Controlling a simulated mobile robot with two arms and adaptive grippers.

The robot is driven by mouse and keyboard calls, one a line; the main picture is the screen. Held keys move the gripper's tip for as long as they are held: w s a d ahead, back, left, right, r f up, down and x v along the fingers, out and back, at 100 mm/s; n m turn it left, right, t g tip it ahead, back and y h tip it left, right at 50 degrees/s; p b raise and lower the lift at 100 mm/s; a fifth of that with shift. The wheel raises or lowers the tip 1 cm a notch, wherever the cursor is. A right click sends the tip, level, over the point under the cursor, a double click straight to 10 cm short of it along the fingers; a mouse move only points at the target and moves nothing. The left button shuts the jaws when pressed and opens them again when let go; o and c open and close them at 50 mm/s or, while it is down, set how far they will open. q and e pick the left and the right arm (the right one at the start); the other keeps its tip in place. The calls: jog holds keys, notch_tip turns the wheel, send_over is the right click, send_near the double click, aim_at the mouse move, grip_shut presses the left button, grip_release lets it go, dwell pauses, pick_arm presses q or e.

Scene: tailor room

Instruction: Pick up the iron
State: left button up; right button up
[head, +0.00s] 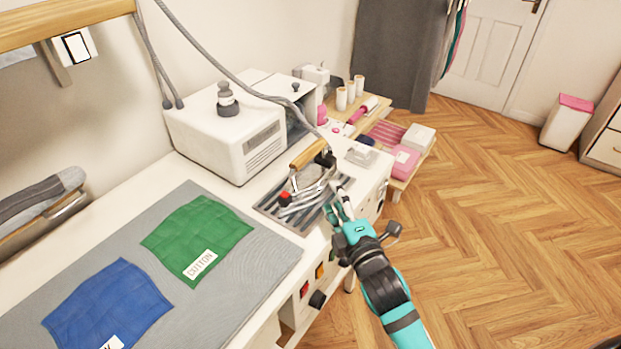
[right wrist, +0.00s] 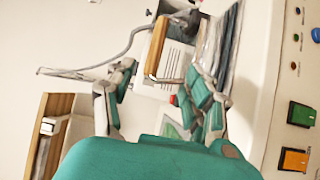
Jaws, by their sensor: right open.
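The iron (head: 312,182) has a wooden handle (head: 308,153), a grey body and a red knob, and a grey hose runs from it. It rests on a striped metal stand (head: 268,207) near the table's front edge. My right gripper (head: 338,200) is open and empty beside the iron, on its right side. In the right wrist view the wooden handle (right wrist: 157,46) shows ahead, between the lines of the two open fingers (right wrist: 160,88); they appear apart from it. Part of the iron's body is hidden by the gripper in the head view. My left gripper is out of view.
A white steam unit (head: 215,130) stands behind the iron. Left of the stand, a grey mat (head: 270,260) carries a green cloth (head: 197,235) and a blue cloth (head: 108,305). A low shelf with sewing items (head: 385,130) is beyond the table's end.

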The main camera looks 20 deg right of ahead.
jog(key=p, duration=0.2)
send_near(312, 157)
jog(key=w, duration=0.5)
jog(key=shift+w+f, duration=0.3)
jog(key=shift+w, duration=0.5)
jog(key=shift+w+r, duration=0.1)
jog(key=shift+w, duration=0.2)
jog(key=w+p, duration=0.1)
jog(key=w, duration=0.3)
jog(key=shift+w+a+r, duration=0.1)
jog(key=shift+w, duration=0.25)
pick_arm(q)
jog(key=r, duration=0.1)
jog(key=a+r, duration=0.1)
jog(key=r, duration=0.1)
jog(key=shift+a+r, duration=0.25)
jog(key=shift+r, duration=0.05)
pick_arm(e)
jog(key=shift+c, duration=0.3)
